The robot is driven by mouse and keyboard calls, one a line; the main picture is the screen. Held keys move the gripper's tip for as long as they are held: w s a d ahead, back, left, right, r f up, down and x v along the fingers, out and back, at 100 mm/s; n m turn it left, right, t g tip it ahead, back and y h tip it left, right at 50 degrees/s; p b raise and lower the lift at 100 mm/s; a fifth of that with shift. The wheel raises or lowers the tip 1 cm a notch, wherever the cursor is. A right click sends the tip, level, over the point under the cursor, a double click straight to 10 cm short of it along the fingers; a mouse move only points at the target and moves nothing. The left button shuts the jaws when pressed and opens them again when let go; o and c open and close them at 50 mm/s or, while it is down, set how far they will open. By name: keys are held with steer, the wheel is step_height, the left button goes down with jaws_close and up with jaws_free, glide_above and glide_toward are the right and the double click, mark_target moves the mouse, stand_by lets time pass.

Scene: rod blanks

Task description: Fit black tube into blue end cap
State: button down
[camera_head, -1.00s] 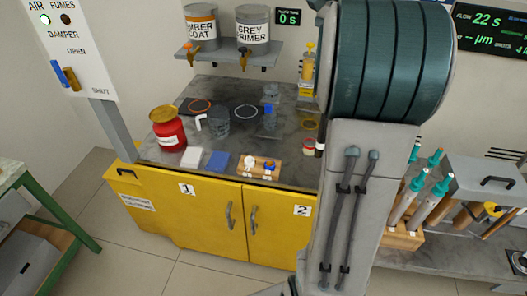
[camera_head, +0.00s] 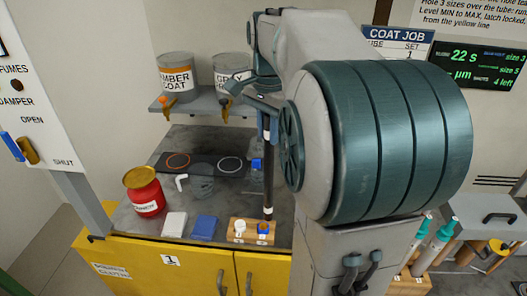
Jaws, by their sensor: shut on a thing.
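My gripper (camera_head: 268,103) is shut on the black tube (camera_head: 268,170) near its upper part and holds it nearly upright. The tube has a pale band close to its lower end. The blue end cap (camera_head: 263,228) stands in a small wooden block (camera_head: 252,240) at the front of the counter, right of a white cap (camera_head: 239,227). The tube's lower end shows just above the blue cap in the picture, slightly to its right. I cannot tell how far apart they are in depth. My arm covers the area to the right.
A red can (camera_head: 144,193), a white block (camera_head: 174,224) and a blue block (camera_head: 204,228) stand left of the caps. A shelf (camera_head: 200,106) with two paint pots is above.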

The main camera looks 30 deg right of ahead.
steer(key=shift+s+a+f, duration=0.1)
steer(key=shift+a+f, duration=0.15)
steer(key=shift+f, duration=0.6)
steer(key=shift+a+f, duration=0.25)
steer(key=shift+f, duration=0.55)
steer(key=shift+s+a+f, duration=0.1)
steer(key=shift+a+f, duration=0.15)
steer(key=shift+f, duration=0.6)
steer(key=c, duration=1.3)
jaws_free()
steer(key=shift+o, duration=0.2)
step_height(320, 180, up, 12)
steer(key=s+a+f+n+t, duration=0.1)
steer(key=s+a+f+n, duration=0.4)
steer(key=f, duration=0.4)
steer(key=s+a+f+n+t, duration=0.2)
steer(key=s+a+f+n, duration=0.4)
steer(key=f+n, duration=0.3)
steer(key=shift+s+a+p, duration=0.3)
steer(key=shift+s+p, duration=0.05)
steer(key=shift+s, duration=0.45)
